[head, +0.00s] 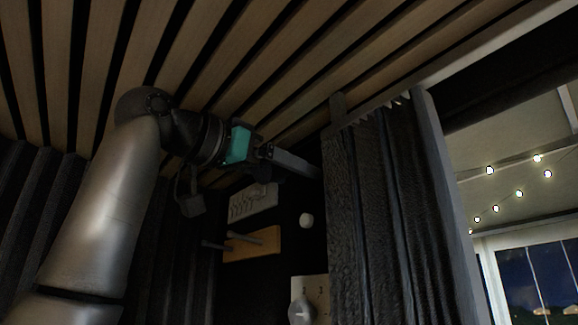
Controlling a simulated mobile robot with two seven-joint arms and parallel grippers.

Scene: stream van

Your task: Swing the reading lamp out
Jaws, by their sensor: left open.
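A small dark grey boxy head (192,205) on a thin stem shows below my left wrist, against the dark back wall. It looks like the reading lamp, but the dim light leaves this unsure. My wrist hides the upper end of its stem. My left gripper (288,167) is up under the slatted ceiling, to the right of this head and apart from it. It is open and points right, toward the curtain. Nothing shows between its fingers. My right gripper is not in view.
A dark curtain (373,200) hangs right of the gripper. Below it on the back wall are a pale panel (253,201), a wooden rack (262,246) with pegs, a white round knob (306,220) and a dial plate (318,289). The wooden ceiling (290,65) is close above my arm.

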